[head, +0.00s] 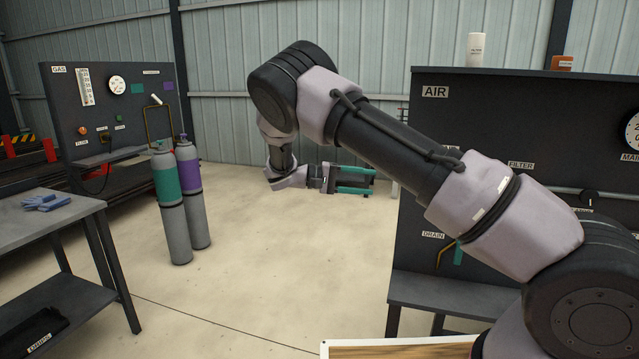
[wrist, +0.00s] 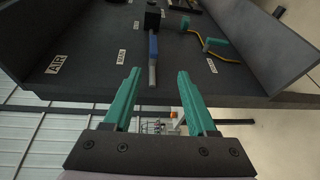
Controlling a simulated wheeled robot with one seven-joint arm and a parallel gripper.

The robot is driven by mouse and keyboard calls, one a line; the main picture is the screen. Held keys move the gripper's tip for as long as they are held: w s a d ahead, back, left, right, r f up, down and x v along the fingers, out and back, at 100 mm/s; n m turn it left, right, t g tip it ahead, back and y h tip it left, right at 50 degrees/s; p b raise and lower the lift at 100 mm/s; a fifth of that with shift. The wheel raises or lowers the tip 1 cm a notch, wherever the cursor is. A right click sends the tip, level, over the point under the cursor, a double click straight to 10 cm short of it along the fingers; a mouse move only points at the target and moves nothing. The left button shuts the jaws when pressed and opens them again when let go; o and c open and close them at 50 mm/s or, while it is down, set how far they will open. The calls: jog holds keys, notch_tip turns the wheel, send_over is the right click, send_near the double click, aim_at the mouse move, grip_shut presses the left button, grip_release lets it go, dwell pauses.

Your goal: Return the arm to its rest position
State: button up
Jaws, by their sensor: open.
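My gripper (head: 355,181) is at the end of my bent arm, in the middle of the head view, pointing right toward the AIR panel. Its two green fingers are apart with nothing between them. In the wrist view my gripper (wrist: 157,88) shows both green fingers spread open and empty. Beyond the fingertips in the wrist view are the AIR panel (wrist: 105,75) and a blue-handled lever (wrist: 153,55) on it. The fingers look apart from the lever, though the exact distance is hard to tell.
The dark AIR panel (head: 450,120) stands on a bench at right, partly behind my arm. At left are a GAS panel (head: 110,105), a green cylinder (head: 171,205), a purple cylinder (head: 195,200) and a table (head: 60,222) with blue gloves (head: 47,202). The floor between is clear.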

jog(key=s+d+r+m+g+y, duration=0.1)
jog(key=s+d+r+y, duration=0.3)
jog(key=d+y, duration=0.15)
jog(key=s+d+r+m+g+y, duration=0.1)
jog(key=s+d+r+g+y, duration=0.1)
jog(key=s+d+r+y, duration=0.4)
jog(key=s+r+m+t+y, duration=0.1)
jog(key=s+r+t+y, duration=0.2)
jog(key=s, duration=0.6)
jog(key=s+d+r+m+t+y, duration=0.1)
jog(key=s+r+t+y, duration=0.3)
jog(key=s+r+t, duration=0.3)
jog(key=shift+s+r+m, duration=0.4)
jog(key=shift+s+r, duration=0.45)
jog(key=shift+s, duration=0.35)
